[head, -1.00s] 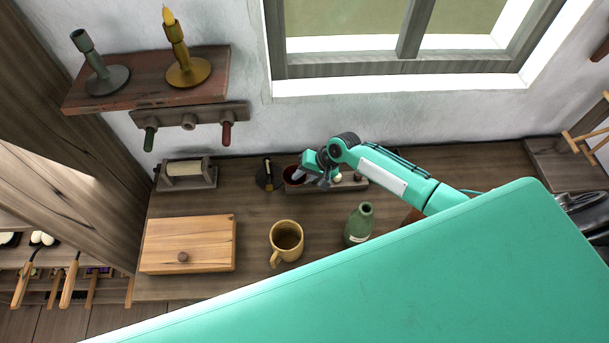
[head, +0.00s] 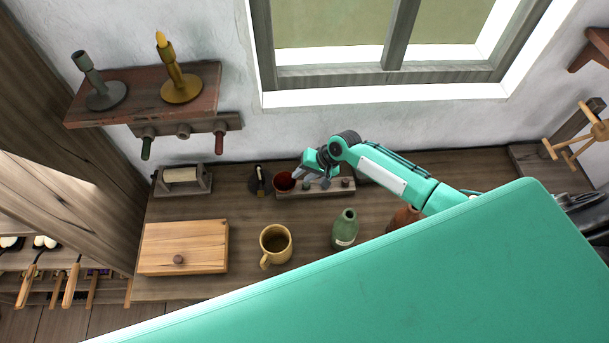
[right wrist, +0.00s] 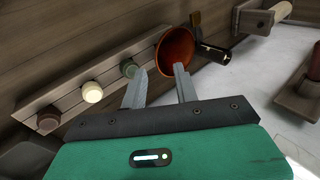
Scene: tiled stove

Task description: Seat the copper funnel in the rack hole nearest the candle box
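The copper funnel (head: 284,182) is at the left end of the wooden rack (head: 312,190), mouth up; its stem and the hole under it are hidden. The rack's other places hold a green, a cream and a brown knob. My right gripper (head: 299,178) is just right of the funnel. In the right wrist view its fingers (right wrist: 162,82) are apart with nothing gripped, and the funnel (right wrist: 174,50) is just beyond the tips. A wooden holder with a cream cylinder (head: 182,176), perhaps the candle box, stands left of the rack. My left gripper is out of view.
A lidded wooden box (head: 184,238), a yellow mug (head: 276,245), a green bottle (head: 345,228) and a brown vessel (head: 404,217) stand nearer me. A shelf with candlesticks (head: 145,95) hangs above left.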

